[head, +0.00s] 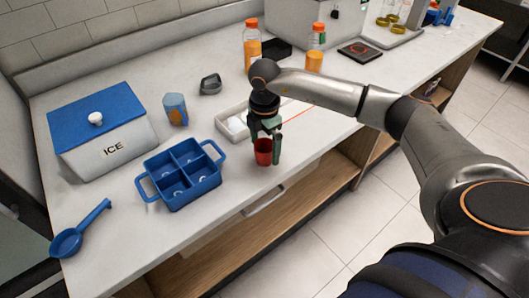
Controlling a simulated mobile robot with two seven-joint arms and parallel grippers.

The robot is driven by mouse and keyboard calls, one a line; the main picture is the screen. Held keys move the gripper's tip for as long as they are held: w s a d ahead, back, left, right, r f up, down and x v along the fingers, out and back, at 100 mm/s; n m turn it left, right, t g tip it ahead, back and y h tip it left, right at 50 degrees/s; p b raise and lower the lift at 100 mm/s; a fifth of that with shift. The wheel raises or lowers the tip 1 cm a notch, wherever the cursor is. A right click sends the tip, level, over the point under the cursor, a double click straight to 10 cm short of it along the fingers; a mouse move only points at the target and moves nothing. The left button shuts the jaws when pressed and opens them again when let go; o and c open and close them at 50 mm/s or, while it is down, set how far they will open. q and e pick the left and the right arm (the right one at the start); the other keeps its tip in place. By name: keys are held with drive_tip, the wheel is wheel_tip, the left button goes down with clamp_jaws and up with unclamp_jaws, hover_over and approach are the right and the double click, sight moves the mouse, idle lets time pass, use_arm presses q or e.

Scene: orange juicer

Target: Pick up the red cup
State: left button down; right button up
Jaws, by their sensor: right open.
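A small red cup (263,156) stands upright near the front edge of the white counter, right of the blue divided tray. My right gripper (266,143) points down directly over the cup, with its fingers at the cup's rim. The fingers are open, and I cannot tell whether they touch the cup. The cup's upper part is partly hidden by the fingers. My left gripper is not in view.
A blue four-compartment tray (150,167) with handles, an ICE box (136,148), a blue scoop (68,243) and a blue patterned cup (175,109) are to the left. A white tray (227,113) lies behind the gripper. Orange bottles (252,50) stand at the back.

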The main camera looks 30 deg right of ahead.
drive_tip(key=shift+f, duration=0.35)
drive_tip(key=shift+c, duration=0.4)
drive_tip(key=c, duration=1.3)
drive_tip(key=shift+r, duration=0.1)
